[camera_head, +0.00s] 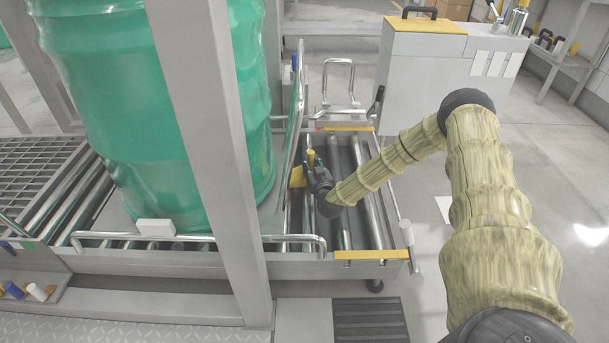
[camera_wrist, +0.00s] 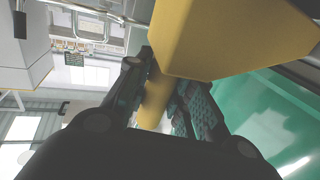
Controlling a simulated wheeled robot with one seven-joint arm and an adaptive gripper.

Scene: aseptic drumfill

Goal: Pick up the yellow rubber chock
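The yellow rubber chock (camera_head: 297,177) is at the left of the roller cart, close beside the green drum, partly hidden by my gripper. In the wrist view its broad block (camera_wrist: 215,38) fills the top, and a narrow yellow stem (camera_wrist: 154,101) runs down from it. My gripper (camera_head: 312,170) is at the chock, reaching in from the right. In the wrist view the dark fingers (camera_wrist: 158,90) lie on either side of the stem, close against it. Whether the chock touches the rollers beneath cannot be told.
The green drum (camera_head: 160,100) stands on rollers to the left. A grey post (camera_head: 215,150) crosses in front. Metal rails (camera_head: 295,130) edge the cart. Bare rollers (camera_head: 365,200) lie to the gripper's right. A grey cabinet (camera_head: 440,85) stands behind; open floor (camera_head: 570,180) is at right.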

